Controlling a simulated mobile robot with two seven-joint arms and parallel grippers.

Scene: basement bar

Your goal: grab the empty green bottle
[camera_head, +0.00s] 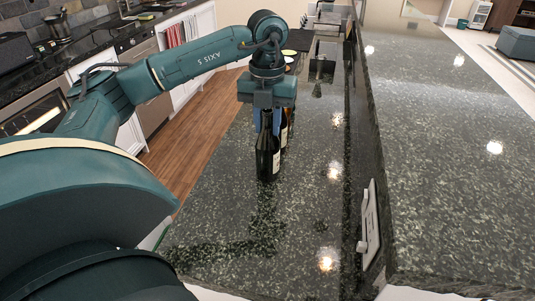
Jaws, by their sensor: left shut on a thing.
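A dark bottle (267,160) with a pale label stands upright on the dark speckled stone counter (225,215). It looks nearly black here, so I cannot tell its green tint or whether it is empty. My left gripper (266,122) points down over it, with its blue fingers shut on the neck. The bottle's top is hidden between the fingers. A second dark bottle (284,132) with an orange-brown part stands just behind and to the right, partly hidden by the gripper and front bottle. My right gripper is out of view.
A raised stone ledge (440,150) runs along the right, with an outlet plate (370,222) on its side. Trays or appliances (322,62) stand at the counter's far end. The counter in front of the bottles is clear. Wooden floor (190,150) lies left.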

